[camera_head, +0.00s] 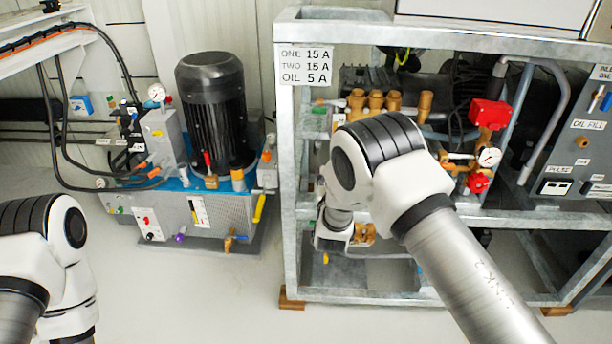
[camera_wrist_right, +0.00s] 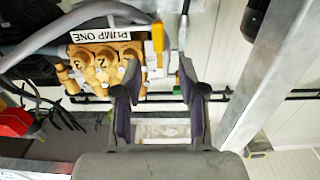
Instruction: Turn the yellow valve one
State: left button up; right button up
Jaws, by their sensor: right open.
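A yellow valve lever (camera_wrist_right: 157,38) hangs beside the PUMP ONE label (camera_wrist_right: 99,32) in the right wrist view. It lies ahead of my right gripper (camera_wrist_right: 160,90), roughly in line with the gap between its fingers. The fingers are spread and nothing is held between them. I cannot tell the exact distance to the lever. In the head view my right arm covers most of this spot, and the right fingertips cannot be made out. My left arm shows at the left edge of the head view, but its gripper is out of frame.
A brass pump block (camera_wrist_right: 105,65) is left of the lever. A grey frame post (camera_wrist_right: 270,70) runs close on the right. In the head view the metal frame (camera_head: 288,180) surrounds the pumps. A black motor unit (camera_head: 211,100) stands left, with clear floor in front.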

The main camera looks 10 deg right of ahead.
jog(key=b+x, duration=0.1)
jog(key=x, duration=0.7)
jog(key=shift+d+b, duration=0.1)
jog(key=shift+b, duration=0.3)
pick_arm(q)
jog(key=shift+d+f, duration=0.15)
jog(key=shift+f, duration=0.45)
jog(key=shift+d+f, duration=0.15)
jog(key=shift+f, duration=0.45)
pick_arm(e)
grip_shut()
